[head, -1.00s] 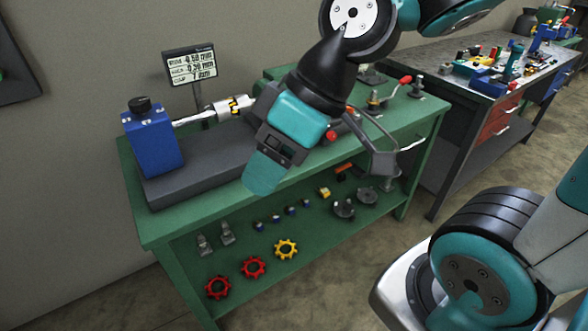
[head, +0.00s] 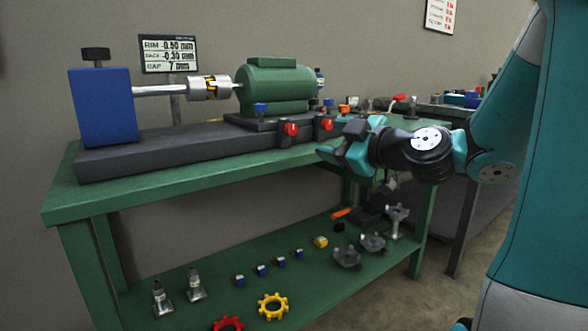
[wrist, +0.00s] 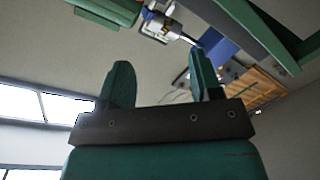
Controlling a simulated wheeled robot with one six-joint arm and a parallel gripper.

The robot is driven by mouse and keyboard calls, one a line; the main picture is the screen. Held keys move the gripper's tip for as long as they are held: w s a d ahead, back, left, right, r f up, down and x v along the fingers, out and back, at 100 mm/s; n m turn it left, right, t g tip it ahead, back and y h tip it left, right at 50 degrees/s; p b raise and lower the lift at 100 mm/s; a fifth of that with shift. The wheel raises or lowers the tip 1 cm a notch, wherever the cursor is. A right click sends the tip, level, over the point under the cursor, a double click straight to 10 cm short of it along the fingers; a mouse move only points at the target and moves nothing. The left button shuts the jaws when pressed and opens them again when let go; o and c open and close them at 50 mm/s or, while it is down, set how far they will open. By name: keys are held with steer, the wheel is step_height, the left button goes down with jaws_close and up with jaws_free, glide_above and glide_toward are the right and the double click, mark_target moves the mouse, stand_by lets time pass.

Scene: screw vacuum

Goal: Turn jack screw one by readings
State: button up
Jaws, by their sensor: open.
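Two red knobs, a left one (head: 290,129) and a right one (head: 326,124), stick out from the front of the dark base under the green motor (head: 275,88); no label shows which is screw one. My gripper (head: 336,146) is at the bench's front edge, just below and right of the right knob, apparently apart from it. In the wrist view my gripper (wrist: 159,65) has its fingers apart with nothing between them. The readout (head: 169,54) appears to show RIM -0.50 mm, FACE -0.30 mm, GAP 7 mm.
A blue block (head: 105,108) carries a shaft to the coupling (head: 210,88); the coupling also shows in the wrist view (wrist: 166,27). Small blue pieces (head: 260,109) stand at the motor's feet. The lower shelf (head: 190,318) holds gears and small parts. The bench's front left strip is clear.

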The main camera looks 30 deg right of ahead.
steer(key=d+f+h+b, duration=0.1)
steer(key=d+f+h, duration=0.1)
steer(key=p, duration=0.5)
glide_toward(294, 130)
steer(key=shift+t, duration=0.4)
steer(key=w, duration=0.9)
steer(key=shift+w+a+f, duration=0.1)
steer(key=shift+w+f, duration=0.25)
steer(key=shift+w, duration=0.05)
steer(key=c, duration=0.9)
